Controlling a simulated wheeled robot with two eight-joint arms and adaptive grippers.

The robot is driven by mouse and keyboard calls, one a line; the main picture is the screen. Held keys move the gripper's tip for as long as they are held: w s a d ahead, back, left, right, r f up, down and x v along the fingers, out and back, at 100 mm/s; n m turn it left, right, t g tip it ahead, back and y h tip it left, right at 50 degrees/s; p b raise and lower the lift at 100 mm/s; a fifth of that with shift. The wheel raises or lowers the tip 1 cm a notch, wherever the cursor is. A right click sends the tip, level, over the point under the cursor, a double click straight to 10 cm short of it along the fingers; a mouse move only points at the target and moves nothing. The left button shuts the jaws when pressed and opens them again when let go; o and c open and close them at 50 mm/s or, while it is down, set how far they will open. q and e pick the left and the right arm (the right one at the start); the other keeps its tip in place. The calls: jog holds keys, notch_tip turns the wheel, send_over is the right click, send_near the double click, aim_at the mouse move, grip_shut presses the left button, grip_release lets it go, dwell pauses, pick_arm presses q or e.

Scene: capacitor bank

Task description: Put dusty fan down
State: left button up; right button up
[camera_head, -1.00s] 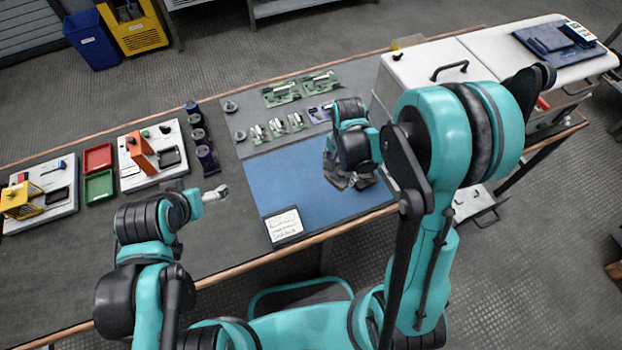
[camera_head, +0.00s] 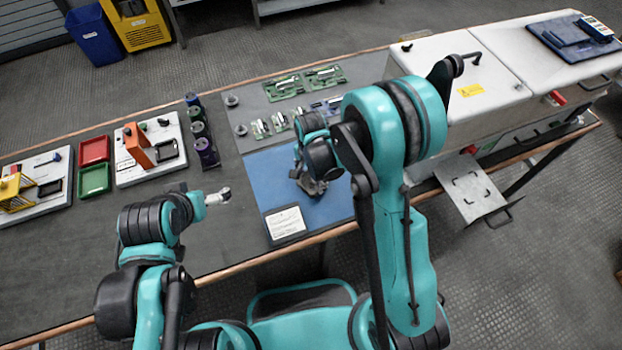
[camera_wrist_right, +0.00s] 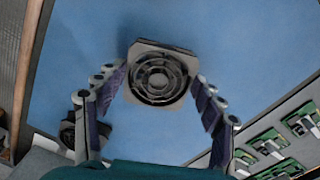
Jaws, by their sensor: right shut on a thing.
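In the head view my right gripper (camera_head: 312,184) is over the mat's middle, partly hidden by my arm. My left gripper (camera_head: 218,196) hangs over the dark table left of the mat; its jaws are too small to read.
A second dark, squarish thing (camera_wrist_right: 70,132) sits near the mat's edge in the wrist view. A white card (camera_head: 285,224) lies at the mat's front left. Green boards (camera_head: 325,76) lie behind the mat. A white case (camera_head: 455,85) stands to the right.

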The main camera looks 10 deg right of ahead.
jog(key=o, duration=1.2)
jog(key=shift+r, duration=0.35)
notch_tip(320, 180, up, 12)
jog(key=f+p, duration=0.1)
jog(key=p, duration=0.4)
notch_tip(320, 180, up, 11)
jog(key=n+t, duration=0.3)
jog(key=n, duration=0.1)
send_over(311, 181)
jog(key=s+d, duration=0.4)
jog(key=s, duration=0.1)
jog(key=shift+s+d+r+n+t, duration=0.75)
jog(key=shift+s+n, duration=0.4)
jog(key=shift+s, duration=0.2)
jog(key=shift+s+d+r+n+t, duration=0.75)
jog(key=shift+s+n, duration=0.35)
jog(key=shift+s, duration=0.25)
jog(key=shift+s+d+r+n+t, duration=0.75)
jog(key=shift+s+n, duration=0.4)
jog(key=shift+s, duration=0.2)
